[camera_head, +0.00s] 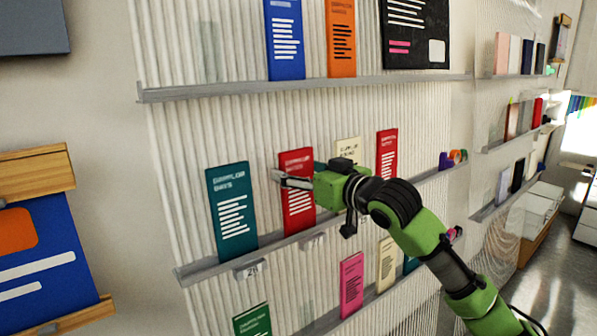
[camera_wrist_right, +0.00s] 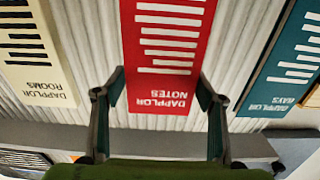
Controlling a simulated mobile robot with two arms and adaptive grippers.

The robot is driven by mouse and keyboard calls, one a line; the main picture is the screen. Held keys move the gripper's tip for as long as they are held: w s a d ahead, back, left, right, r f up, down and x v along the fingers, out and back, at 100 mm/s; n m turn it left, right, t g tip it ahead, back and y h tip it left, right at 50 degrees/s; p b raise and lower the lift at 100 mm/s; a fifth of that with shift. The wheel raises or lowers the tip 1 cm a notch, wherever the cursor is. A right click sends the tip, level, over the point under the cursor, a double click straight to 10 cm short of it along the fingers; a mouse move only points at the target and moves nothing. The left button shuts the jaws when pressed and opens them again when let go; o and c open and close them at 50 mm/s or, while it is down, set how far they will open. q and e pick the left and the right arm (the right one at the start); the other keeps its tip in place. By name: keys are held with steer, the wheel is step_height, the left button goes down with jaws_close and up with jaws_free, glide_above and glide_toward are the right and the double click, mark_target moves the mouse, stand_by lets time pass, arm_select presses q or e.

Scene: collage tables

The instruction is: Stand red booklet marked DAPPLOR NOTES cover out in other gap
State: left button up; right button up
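The red booklet marked DAPPLOR NOTES (camera_head: 296,200) stands cover out on the middle ledge, between a teal booklet (camera_head: 232,210) and a cream booklet (camera_head: 347,150). It also shows upside down in the right wrist view (camera_wrist_right: 168,60). My right gripper (camera_head: 280,180) is in front of its upper part. In the wrist view the right gripper's fingers (camera_wrist_right: 161,88) are apart, one beside each side edge; firm contact cannot be made out. A second red booklet (camera_head: 387,150) stands farther right, its small title unclear. My left gripper is not in view.
The middle ledge (camera_head: 210,268) carries small number tags. An upper ledge (camera_head: 200,92) holds blue, orange and black items. Pink (camera_head: 351,285) and cream (camera_head: 387,262) booklets stand on a lower ledge. Purple and orange rolls (camera_head: 455,158) sit at the middle ledge's right end.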

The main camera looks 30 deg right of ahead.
steer(key=shift+o, duration=0.6)
steer(key=shift+s, duration=0.1)
steer(key=s+r, duration=0.1)
steer(key=s, duration=1)
steer(key=shift+s+d, duration=0.4)
steer(key=shift+d, duration=0.05)
